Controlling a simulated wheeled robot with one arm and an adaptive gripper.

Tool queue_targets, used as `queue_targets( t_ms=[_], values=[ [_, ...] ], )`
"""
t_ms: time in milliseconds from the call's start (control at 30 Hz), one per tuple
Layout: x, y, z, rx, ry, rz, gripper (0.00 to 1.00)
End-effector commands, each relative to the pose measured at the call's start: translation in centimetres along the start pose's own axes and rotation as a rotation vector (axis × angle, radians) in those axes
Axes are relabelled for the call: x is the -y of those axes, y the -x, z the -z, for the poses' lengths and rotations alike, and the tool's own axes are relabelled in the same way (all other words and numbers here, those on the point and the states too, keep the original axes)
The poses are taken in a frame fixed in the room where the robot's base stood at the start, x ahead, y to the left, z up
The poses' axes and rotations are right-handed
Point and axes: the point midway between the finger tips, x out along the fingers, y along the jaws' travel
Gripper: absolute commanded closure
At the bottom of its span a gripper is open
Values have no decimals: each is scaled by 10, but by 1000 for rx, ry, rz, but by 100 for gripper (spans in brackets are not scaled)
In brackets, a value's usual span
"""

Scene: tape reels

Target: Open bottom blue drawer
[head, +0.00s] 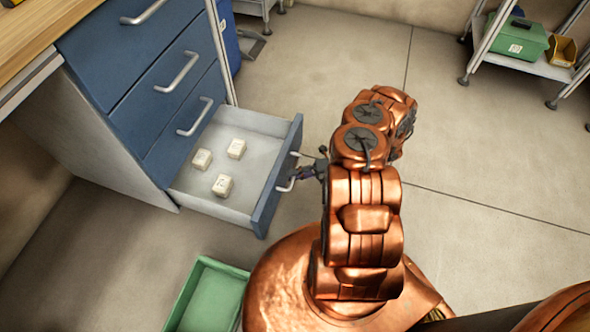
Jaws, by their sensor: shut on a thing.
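The bottom blue drawer (279,186) is pulled well out of the blue drawer cabinet (120,52). Its pale inside shows, with three small cream boxes (223,185) lying on its floor. My gripper (303,174) is at the outer side of the drawer front, shut on the drawer's silver handle (286,188). My copper arm reaches in from the right and hides part of the gripper. The drawers above are closed, each with a silver handle.
A green bin (207,296) stands on the floor just in front of the open drawer. A wooden worktop (38,28) is at the upper left. A shelf (530,66) with a green case (517,40) and a yellow bin (562,51) is at the upper right. The floor between is clear.

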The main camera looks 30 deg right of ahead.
Motion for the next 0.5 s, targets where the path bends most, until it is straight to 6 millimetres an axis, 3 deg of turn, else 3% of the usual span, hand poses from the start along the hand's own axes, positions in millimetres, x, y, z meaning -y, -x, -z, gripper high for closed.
queue_targets(
  t_ms=[300, 333, 500],
  values=[
    [0, 0, 1, -3, 0, 0, 100],
    [0, 0, 1, -3, 0, 0, 86],
    [0, 0, 1, -1, -1, 0, 68]
  ],
)
